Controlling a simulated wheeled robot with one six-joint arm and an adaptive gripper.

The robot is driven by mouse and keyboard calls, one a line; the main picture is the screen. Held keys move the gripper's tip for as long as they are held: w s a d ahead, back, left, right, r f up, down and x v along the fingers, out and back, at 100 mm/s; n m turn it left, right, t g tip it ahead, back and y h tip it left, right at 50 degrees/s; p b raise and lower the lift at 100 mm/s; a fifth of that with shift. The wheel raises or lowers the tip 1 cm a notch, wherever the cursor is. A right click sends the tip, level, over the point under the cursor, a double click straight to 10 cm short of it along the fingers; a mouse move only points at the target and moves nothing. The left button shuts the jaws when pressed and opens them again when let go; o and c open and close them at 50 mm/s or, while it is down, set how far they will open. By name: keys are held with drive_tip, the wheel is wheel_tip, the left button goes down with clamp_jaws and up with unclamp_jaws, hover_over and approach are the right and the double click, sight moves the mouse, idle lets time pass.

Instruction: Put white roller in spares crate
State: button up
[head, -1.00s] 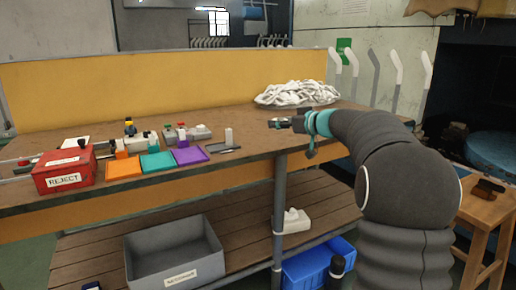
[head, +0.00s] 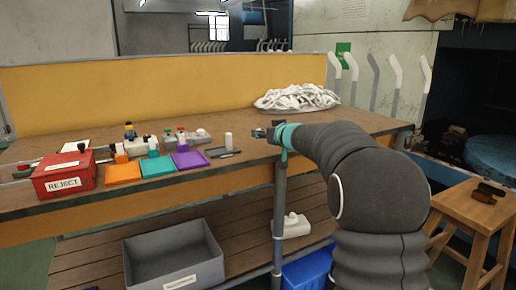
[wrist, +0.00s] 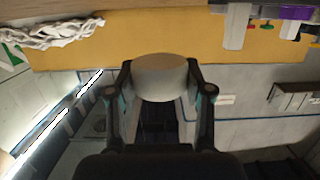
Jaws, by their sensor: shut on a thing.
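My gripper (head: 262,133) is over the front edge of the bench. In the wrist view my gripper (wrist: 160,90) is shut on a pale, off-white cylinder, the white roller (wrist: 160,77), held between its two fingers. The roller cannot be made out in the head view. A grey open crate (head: 211,271) with a white label stands on the lower shelf, below and left of my gripper. Its label is too small to read, so I cannot tell whether it is the spares crate. A blue crate (head: 308,272) stands low, partly hidden by my arm.
A post (head: 279,210) stands below my gripper. A wooden stool (head: 470,212) is at right.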

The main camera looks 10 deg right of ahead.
sight(258, 153)
drive_tip(key=shift+w+a+f, duration=0.15)
drive_tip(key=shift+a+f, duration=0.2)
drive_tip(key=shift+a, duration=0.2)
drive_tip(key=shift+w+a+f, duration=0.1)
drive_tip(key=shift+a+f, duration=0.25)
drive_tip(key=shift+a, duration=0.2)
drive_tip(key=shift+f+b, duration=1.45)
drive_tip(key=shift+f, duration=0.45)
drive_tip(key=shift+f, duration=0.1)
drive_tip(key=shift+f, duration=0.1)
drive_tip(key=o, duration=1.2)
